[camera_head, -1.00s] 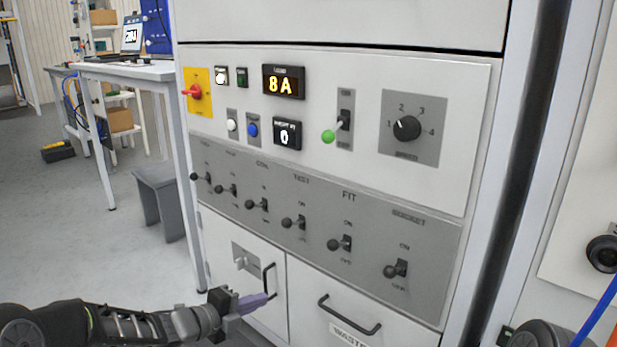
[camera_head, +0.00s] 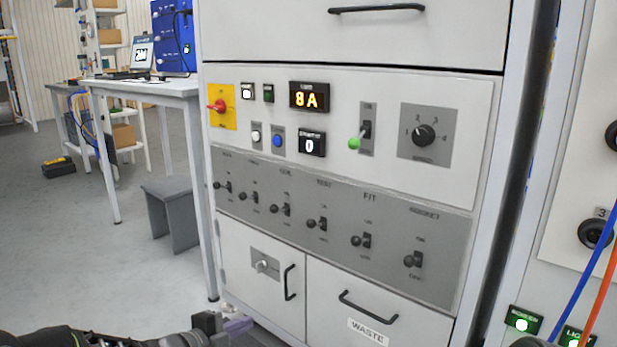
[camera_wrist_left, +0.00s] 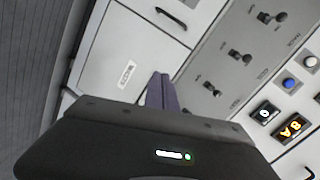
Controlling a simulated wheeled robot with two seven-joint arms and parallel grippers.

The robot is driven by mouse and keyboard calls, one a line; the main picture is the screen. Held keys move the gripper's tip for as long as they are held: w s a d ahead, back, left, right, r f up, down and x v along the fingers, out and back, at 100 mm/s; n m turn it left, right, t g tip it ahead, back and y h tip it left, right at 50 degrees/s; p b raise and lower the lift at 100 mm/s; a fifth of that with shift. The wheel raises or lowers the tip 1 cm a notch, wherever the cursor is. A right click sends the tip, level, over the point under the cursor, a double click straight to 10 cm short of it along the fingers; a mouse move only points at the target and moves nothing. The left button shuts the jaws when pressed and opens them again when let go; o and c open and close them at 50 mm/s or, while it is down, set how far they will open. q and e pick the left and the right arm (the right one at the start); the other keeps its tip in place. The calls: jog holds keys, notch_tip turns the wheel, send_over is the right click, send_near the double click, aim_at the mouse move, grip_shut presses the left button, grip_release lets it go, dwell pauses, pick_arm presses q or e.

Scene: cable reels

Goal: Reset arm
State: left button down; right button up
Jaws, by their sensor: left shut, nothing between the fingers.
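My left gripper (camera_head: 236,325) is low at the bottom edge of the head view, in front of the white cabinet (camera_head: 262,228). Its purple-grey fingers are shut with nothing between them. In the left wrist view the shut fingers (camera_wrist_left: 161,92) point toward the cabinet front, which appears tilted. I see no contact with the cabinet door handle (camera_head: 290,282) or the WASTE drawer handle (camera_head: 368,308). My right gripper is not in view.
The cabinet carries a row of toggle switches (camera_head: 317,222), a green-tipped lever (camera_head: 355,143), a rotary dial (camera_head: 424,135) and a red switch (camera_head: 217,105). A white table (camera_head: 145,88) and grey stool (camera_head: 172,207) stand left. Blue and orange cables (camera_head: 591,285) hang at right.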

pick_arm(q)
jog(key=s+d+f+n+g+y+p, duration=0.1)
jog(key=s+f+n+g+y+p, duration=0.1)
jog(key=s+f+n+p, duration=0.45)
jog(key=s+d+f+n+g+y+p, duration=0.25)
jog(key=s+n+p, duration=0.35)
jog(key=n, duration=0.4)
jog(key=s+d+r+n+g+p, duration=0.1)
jog(key=s+r+n+g+p, duration=0.1)
jog(key=s+p, duration=0.3)
jog(key=s+d+r+n+g+p, duration=0.2)
jog(key=s+p, duration=0.4)
jog(key=s, duration=0.6)
jog(key=s+d+r+n+g+p, duration=0.1)
jog(key=s+r+n+g+p, duration=0.1)
jog(key=s+p, duration=0.4)
jog(key=shift+s+d+r+n, duration=0.3)
jog(key=shift+s+r, duration=0.2)
jog(key=shift+s, duration=0.7)
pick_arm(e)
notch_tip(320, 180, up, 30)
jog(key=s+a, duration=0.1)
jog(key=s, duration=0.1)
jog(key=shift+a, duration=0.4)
pick_arm(q)
jog(key=shift+h, duration=0.25)
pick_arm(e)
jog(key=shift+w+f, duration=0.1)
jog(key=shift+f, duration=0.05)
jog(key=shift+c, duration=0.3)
